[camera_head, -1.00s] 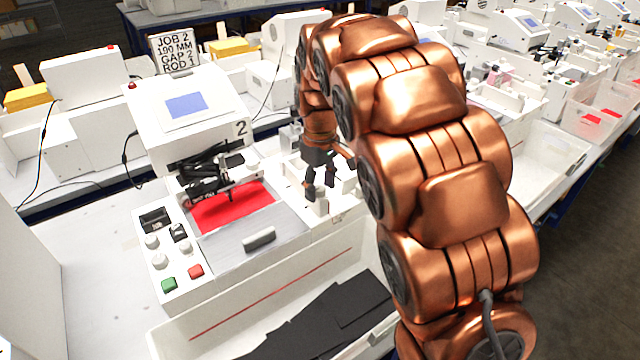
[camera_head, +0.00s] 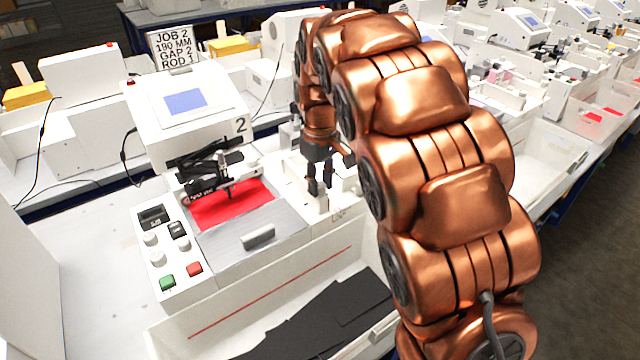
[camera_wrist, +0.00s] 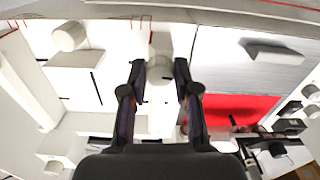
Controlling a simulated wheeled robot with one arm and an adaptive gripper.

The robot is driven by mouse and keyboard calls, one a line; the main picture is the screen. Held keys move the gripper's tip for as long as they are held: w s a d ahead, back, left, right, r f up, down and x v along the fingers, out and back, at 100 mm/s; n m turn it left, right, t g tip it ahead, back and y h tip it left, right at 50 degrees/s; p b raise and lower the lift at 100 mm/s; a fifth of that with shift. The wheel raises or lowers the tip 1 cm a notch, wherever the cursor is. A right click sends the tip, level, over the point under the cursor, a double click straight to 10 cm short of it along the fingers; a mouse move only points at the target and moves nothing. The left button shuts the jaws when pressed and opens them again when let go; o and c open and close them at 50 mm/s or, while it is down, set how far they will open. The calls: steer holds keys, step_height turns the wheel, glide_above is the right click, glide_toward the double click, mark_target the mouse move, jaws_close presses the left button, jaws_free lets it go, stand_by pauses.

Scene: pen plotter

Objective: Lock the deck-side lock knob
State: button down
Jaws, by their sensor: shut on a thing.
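My gripper (camera_head: 319,190) points down over the white deck at the right side of plotter 2. In the wrist view my gripper (camera_wrist: 160,68) has its two dark fingers on either side of a small white knob (camera_wrist: 160,72). It is shut on this knob, which appears to be the deck-side lock knob. The knob's lower part shows just below the fingertips in the head view. The fingers hide part of it, and its turned position cannot be told.
The grey plate with a handle (camera_head: 258,237) and the red sheet (camera_head: 232,203) lie left of my gripper. The control panel (camera_head: 168,250) is further left. Another white knob (camera_wrist: 69,36) stands on the deck. A bin with dark sheets (camera_head: 320,325) is in front.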

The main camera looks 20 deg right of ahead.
steer(key=m+b, duration=0.2)
steer(key=m, duration=0.1)
steer(key=shift+f+m, duration=0.15)
steer(key=shift+m, duration=0.15)
steer(key=m+b, duration=0.1)
steer(key=m, duration=0.3)
steer(key=shift+m+b, duration=0.3)
steer(key=shift+b, duration=0.1)
steer(key=m, duration=0.4)
steer(key=shift+a, duration=0.1)
steer(key=shift+m, duration=2.1)
steer(key=c, duration=0.9)
jaws_free()
steer(key=shift+o, duration=0.2)
steer(key=shift+r, duration=0.2)
